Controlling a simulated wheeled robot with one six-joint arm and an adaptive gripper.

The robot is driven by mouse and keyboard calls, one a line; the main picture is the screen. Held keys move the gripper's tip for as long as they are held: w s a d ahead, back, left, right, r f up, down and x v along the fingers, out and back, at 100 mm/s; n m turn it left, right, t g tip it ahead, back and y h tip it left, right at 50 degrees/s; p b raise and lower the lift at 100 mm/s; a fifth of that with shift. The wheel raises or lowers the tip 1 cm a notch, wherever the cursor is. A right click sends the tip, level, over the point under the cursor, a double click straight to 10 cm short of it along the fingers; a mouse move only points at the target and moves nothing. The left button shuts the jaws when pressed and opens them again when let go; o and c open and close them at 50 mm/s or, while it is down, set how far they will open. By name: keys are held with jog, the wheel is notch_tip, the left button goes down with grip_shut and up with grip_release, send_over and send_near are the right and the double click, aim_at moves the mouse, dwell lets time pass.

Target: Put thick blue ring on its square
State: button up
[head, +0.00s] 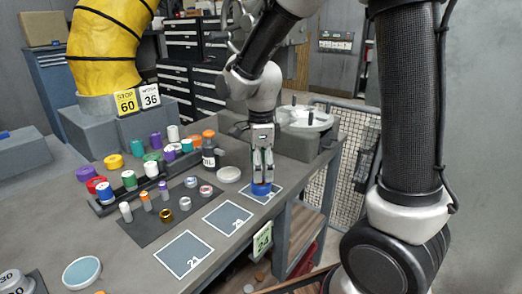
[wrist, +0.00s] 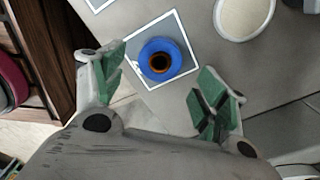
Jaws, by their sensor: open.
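The thick blue ring (wrist: 150,49) lies flat inside a white-outlined grey square (wrist: 187,35) near the table's edge in the wrist view. A dark centre with a brown inner rim shows in the ring. My gripper (wrist: 160,90) is open, its green-padded fingers spread apart with nothing between them, and the ring lies just beyond the fingertips. In the head view the ring (head: 261,189) sits below my gripper (head: 262,170) on the farthest of the outlined squares (head: 275,198). The fingers partly hide the ring there, and I cannot tell whether they touch it.
Two empty outlined squares (head: 228,217) and (head: 184,255) line the table's front edge. A round white dish (head: 229,174) stands left of the ring. A dark mat (head: 150,232) holds several small parts, with a rack of coloured rolls behind. A grey block (head: 300,145) stands behind my gripper.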

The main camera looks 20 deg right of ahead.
notch_tip(320, 180, up, 8)
jog(key=f, duration=0.1)
jog(key=s+d+r+n+t, duration=0.2)
jog(key=s+d+r+n, duration=0.1)
jog(key=s+d+n, duration=0.4)
jog(key=s+d+r+n+t, duration=0.2)
jog(key=s+d+r+n, duration=0.1)
jog(key=s+d+n, duration=0.5)
jog(key=s+n, duration=0.3)
jog(key=n, duration=0.2)
jog(key=shift+r, duration=0.35)
